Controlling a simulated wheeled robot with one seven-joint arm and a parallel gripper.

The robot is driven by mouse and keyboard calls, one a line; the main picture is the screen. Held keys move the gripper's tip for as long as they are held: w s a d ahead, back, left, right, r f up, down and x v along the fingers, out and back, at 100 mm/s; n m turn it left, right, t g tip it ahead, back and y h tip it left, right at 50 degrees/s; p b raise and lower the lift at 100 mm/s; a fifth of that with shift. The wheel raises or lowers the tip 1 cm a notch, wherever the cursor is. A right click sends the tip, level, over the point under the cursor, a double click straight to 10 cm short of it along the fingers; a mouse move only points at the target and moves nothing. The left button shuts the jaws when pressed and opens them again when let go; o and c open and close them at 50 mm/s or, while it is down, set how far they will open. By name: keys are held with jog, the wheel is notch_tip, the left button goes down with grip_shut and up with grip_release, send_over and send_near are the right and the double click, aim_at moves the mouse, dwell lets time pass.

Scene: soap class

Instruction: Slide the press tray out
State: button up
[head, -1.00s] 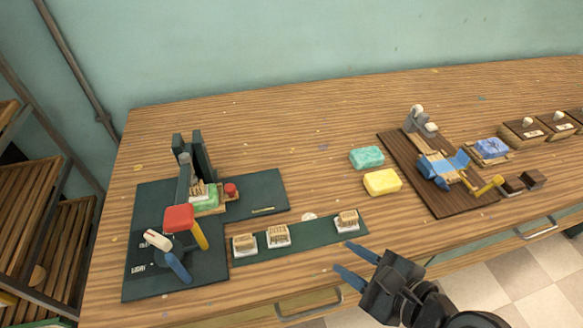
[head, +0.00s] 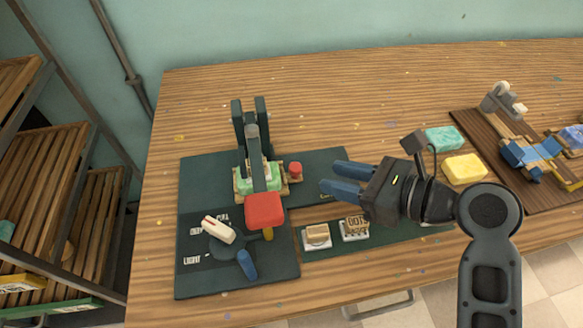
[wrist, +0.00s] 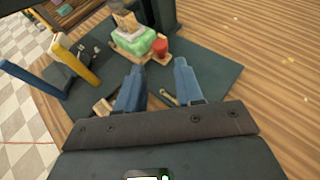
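The press (head: 251,130) stands on a dark green mat at the left of the table, with a lever that ends in a red block (head: 264,210). The wooden press tray (head: 286,189) sits under it with a green soap (head: 272,175) on it and a red knob (head: 295,170) at its right end. In the wrist view the tray (wrist: 122,47), soap (wrist: 135,38) and red knob (wrist: 160,46) lie ahead of the fingers. My gripper (head: 342,178) is open and empty, to the right of the knob and apart from it. It also shows in the wrist view (wrist: 158,72).
A dial with a white-and-red pointer (head: 218,229) and blue handle (head: 247,265) is in front of the press. Stamps (head: 317,236) stand on a green strip below my gripper. Green and yellow soaps (head: 464,167) lie to the right. The table behind the press is clear.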

aim_at(300, 169)
jog(key=shift+x, duration=3.9)
grip_shut()
